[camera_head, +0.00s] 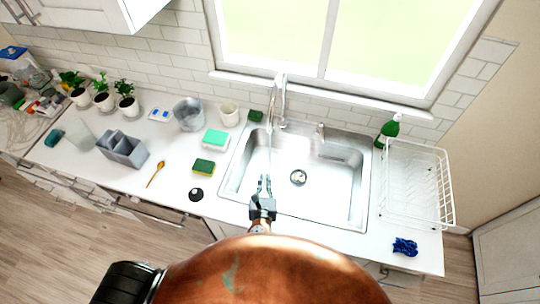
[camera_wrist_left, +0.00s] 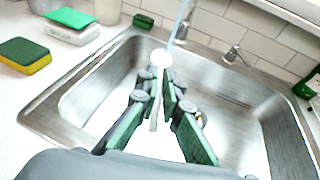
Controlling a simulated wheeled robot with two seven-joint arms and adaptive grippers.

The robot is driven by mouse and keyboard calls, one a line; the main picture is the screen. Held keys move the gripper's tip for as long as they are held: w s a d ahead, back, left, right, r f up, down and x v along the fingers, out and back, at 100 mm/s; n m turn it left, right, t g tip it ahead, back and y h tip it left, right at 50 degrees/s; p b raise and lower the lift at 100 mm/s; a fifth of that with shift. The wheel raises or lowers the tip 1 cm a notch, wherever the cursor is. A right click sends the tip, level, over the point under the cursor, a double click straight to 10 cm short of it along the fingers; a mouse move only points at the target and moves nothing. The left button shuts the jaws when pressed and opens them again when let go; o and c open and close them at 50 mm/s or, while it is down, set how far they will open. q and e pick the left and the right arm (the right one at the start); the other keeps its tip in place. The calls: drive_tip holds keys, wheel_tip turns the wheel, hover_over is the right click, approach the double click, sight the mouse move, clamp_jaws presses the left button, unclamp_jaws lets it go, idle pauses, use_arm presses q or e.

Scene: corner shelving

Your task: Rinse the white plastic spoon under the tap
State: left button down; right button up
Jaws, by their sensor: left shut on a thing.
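The white plastic spoon (camera_wrist_left: 161,59) is held between the fingers of my left gripper (camera_wrist_left: 164,92) in the left wrist view, its round bowl sticking out past the fingertips. My left gripper also shows in the head view (camera_head: 264,184), over the front left part of the steel sink (camera_head: 330,195). The tap (camera_head: 281,100) stands behind the sink. A thin stream of water (camera_wrist_left: 181,22) runs down and appears to meet the spoon's bowl in the wrist view. The spoon is too small to make out clearly in the head view. My right gripper is not in view.
A green-yellow sponge (camera_head: 203,167), a sponge on a white holder (camera_head: 215,140), a black round item (camera_head: 196,194) and a golden spoon (camera_head: 155,174) lie left of the sink. A white dish rack (camera_head: 446,190), green bottle (camera_head: 389,130) and blue cloth (camera_head: 405,246) are on the right.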

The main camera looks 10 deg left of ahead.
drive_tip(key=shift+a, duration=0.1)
